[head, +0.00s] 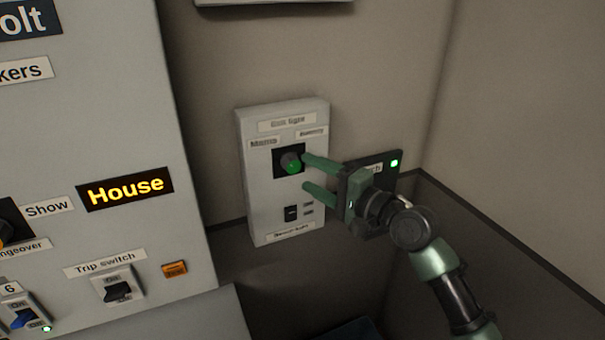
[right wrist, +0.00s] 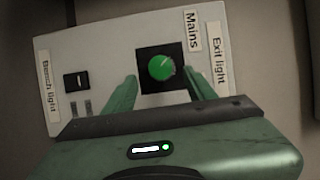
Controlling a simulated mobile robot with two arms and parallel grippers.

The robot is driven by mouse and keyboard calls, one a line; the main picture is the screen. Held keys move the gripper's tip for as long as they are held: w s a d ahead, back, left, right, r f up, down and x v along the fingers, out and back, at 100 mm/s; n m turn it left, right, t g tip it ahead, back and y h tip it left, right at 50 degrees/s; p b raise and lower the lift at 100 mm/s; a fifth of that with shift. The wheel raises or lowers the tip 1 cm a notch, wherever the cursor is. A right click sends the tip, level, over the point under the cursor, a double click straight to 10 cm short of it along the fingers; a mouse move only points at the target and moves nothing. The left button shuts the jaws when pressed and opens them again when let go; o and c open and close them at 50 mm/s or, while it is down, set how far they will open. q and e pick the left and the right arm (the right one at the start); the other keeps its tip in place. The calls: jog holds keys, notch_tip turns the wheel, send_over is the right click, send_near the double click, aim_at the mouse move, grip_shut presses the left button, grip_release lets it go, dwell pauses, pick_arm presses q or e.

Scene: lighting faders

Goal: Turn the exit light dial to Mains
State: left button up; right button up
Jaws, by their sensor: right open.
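The exit light dial (head: 291,162) is a round green knob on a black square plate. It sits on a pale wall panel (head: 249,200), with a "Mains" label (head: 263,142) to its upper left and a blurred label (head: 311,133) to its upper right. My right gripper (head: 305,172) is open in front of the panel, its green fingers pointing at it. In the right wrist view the dial (right wrist: 161,67) shows between the fingertips (right wrist: 159,74), with a gap on each side. A faint pale mark shows on the knob; its exact setting is unclear. My left gripper is not seen.
Below the dial, the same panel has a small black switch (head: 291,213) labelled bench light. A dark plate with a green lamp (head: 394,163) is on the wall behind my right gripper. A large grey cabinet (head: 100,130) with switches and a lit "House" sign (head: 125,189) stands left.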

jog(key=v, duration=0.4)
jog(key=shift+b, duration=0.4)
